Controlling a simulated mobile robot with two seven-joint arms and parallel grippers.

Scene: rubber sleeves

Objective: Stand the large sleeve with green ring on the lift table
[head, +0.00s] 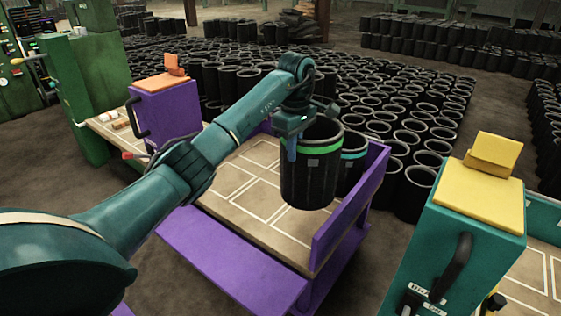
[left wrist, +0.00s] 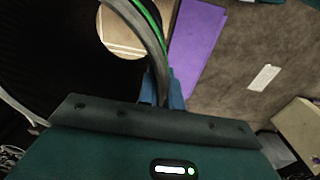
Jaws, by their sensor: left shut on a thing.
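The large black sleeve with the green ring (head: 310,178) hangs upright from my left gripper (head: 291,145), which is shut on its near left rim. In the left wrist view the sleeve's wall (left wrist: 146,28) runs between the fingers (left wrist: 166,92), and pale wood shows through its open bottom. The sleeve is over the right part of a purple table (head: 250,185) with a wooden top and white outlines. I cannot tell the gap beneath it exactly. My right gripper is not in view.
A sleeve with a teal ring (head: 353,152) stands right behind the held one, partly hidden, near the purple side wall (head: 348,208). A teal cabinet (head: 440,235) with yellow pads stands at right. Many black sleeves (head: 415,115) fill the floor behind. The tabletop's front left is clear.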

